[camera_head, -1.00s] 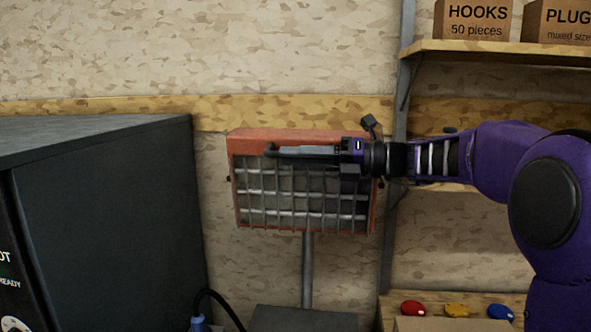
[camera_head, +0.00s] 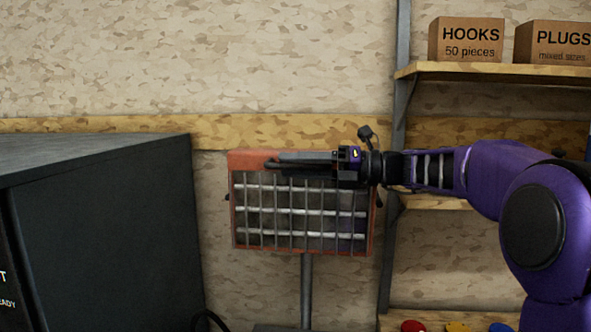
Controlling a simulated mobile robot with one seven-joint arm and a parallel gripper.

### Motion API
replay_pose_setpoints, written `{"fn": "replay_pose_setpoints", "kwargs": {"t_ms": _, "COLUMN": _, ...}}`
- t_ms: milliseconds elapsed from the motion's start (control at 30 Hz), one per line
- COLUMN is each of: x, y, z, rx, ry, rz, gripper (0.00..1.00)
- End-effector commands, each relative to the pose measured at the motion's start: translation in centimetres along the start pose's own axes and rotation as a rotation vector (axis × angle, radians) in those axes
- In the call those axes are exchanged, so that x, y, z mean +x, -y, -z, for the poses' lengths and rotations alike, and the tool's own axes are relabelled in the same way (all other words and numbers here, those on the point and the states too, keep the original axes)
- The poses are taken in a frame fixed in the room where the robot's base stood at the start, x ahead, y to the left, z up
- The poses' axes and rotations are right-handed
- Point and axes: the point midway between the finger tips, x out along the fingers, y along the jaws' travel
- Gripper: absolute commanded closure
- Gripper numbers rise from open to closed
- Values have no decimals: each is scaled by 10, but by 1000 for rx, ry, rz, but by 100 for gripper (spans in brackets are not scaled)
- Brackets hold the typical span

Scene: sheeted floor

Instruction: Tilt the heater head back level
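The heater head (camera_head: 300,250) is a red-orange box with a wire grille over pale horizontal bars, on a grey post (camera_head: 307,285). Its grille faces me, and a strip of its red top edge shows above it. My gripper (camera_head: 272,163) reaches in from the right, its dark fingers pointing left across the upper part of the head. The fingers overlap the head's top edge in the picture; whether they touch it is hard to tell. The gap between the fingers is not clear. A small dark knob (camera_head: 227,197) sticks out at the head's left side.
A large dark cabinet (camera_head: 110,235) stands at the left, close to the head. At the right is a shelf rack with a grey upright (camera_head: 390,240) and boxes marked HOOKS (camera_head: 466,40) and PLUGS (camera_head: 555,43). A wall with a wooden rail is behind.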

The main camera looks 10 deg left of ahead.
Motion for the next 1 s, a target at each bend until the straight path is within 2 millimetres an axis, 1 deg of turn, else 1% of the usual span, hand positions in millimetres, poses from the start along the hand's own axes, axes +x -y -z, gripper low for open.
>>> {"fn": "replay_pose_setpoints", "kwargs": {"t_ms": 33, "x": 0, "y": -6, "z": -5, "rx": -13, "ry": 7, "rz": -3, "gripper": 54}}
{"fn": "replay_pose_setpoints", "kwargs": {"t_ms": 67, "x": 0, "y": -6, "z": -5, "rx": -13, "ry": 7, "rz": -3, "gripper": 53}}
{"fn": "replay_pose_setpoints", "kwargs": {"t_ms": 400, "x": -1, "y": -4, "z": -3, "rx": -8, "ry": 4, "rz": -4, "gripper": 53}}
{"fn": "replay_pose_setpoints", "kwargs": {"t_ms": 467, "x": -3, "y": -3, "z": -3, "rx": -7, "ry": 4, "rz": -3, "gripper": 53}}
{"fn": "replay_pose_setpoints", "kwargs": {"t_ms": 567, "x": -12, "y": -2, "z": -3, "rx": -6, "ry": 6, "rz": -1, "gripper": 53}}
{"fn": "replay_pose_setpoints", "kwargs": {"t_ms": 667, "x": -30, "y": -1, "z": -3, "rx": -5, "ry": 7, "rz": 1, "gripper": 53}}
{"fn": "replay_pose_setpoints", "kwargs": {"t_ms": 1000, "x": -113, "y": -1, "z": -3, "rx": -5, "ry": 8, "rz": 1, "gripper": 53}}
